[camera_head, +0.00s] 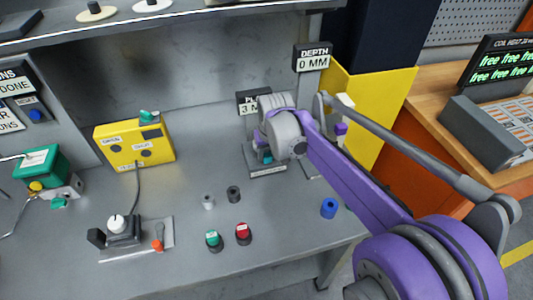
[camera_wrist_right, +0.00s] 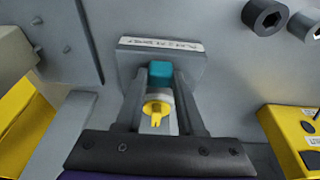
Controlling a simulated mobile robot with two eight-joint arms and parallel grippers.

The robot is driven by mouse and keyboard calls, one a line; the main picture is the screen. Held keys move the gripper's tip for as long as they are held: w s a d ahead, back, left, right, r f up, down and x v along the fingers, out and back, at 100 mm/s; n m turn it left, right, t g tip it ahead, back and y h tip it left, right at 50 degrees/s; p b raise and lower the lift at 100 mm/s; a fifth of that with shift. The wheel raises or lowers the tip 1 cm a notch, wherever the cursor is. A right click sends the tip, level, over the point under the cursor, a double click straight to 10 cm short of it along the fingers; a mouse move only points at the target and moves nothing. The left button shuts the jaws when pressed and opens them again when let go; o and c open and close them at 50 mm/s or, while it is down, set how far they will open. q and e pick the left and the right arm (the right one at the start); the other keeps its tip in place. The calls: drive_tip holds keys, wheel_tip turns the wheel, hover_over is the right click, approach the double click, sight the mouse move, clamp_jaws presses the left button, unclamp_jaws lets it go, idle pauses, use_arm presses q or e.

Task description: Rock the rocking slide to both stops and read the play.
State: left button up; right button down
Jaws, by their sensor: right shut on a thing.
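The rocking slide seems to be the teal block (camera_wrist_right: 161,70) in the right wrist view, with a grey collar and a yellow tip in front of it. It stands over a labelled grey base (camera_wrist_right: 195,58). My right gripper (camera_wrist_right: 161,78) is shut on the teal block, one finger on each side. In the head view the gripper (camera_head: 267,153) is at the stand's base (camera_head: 268,171), and my purple arm hides most of it. The play display (camera_head: 254,102) behind is partly covered; "PL" and "3 M" show. My left gripper is not in view.
The depth display (camera_head: 312,58) reads 0 MM. A yellow box (camera_head: 134,144), a green box (camera_head: 40,168) and a switch plate (camera_head: 137,240) stand to the left. Several small caps, including a red one (camera_head: 243,232) and a blue one (camera_head: 329,208), stand in front.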

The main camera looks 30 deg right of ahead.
drive_tip(key=shift+s+d, duration=0.1)
drive_tip(key=shift+d, duration=0.4)
idle(0.8)
drive_tip(key=shift+a, duration=0.6)
idle(0.8)
drive_tip(key=shift+c, duration=2.2)
unclamp_jaws()
drive_tip(key=p+v, duration=0.1)
drive_tip(key=v, duration=0.9)
drive_tip(key=shift+r, duration=0.4)
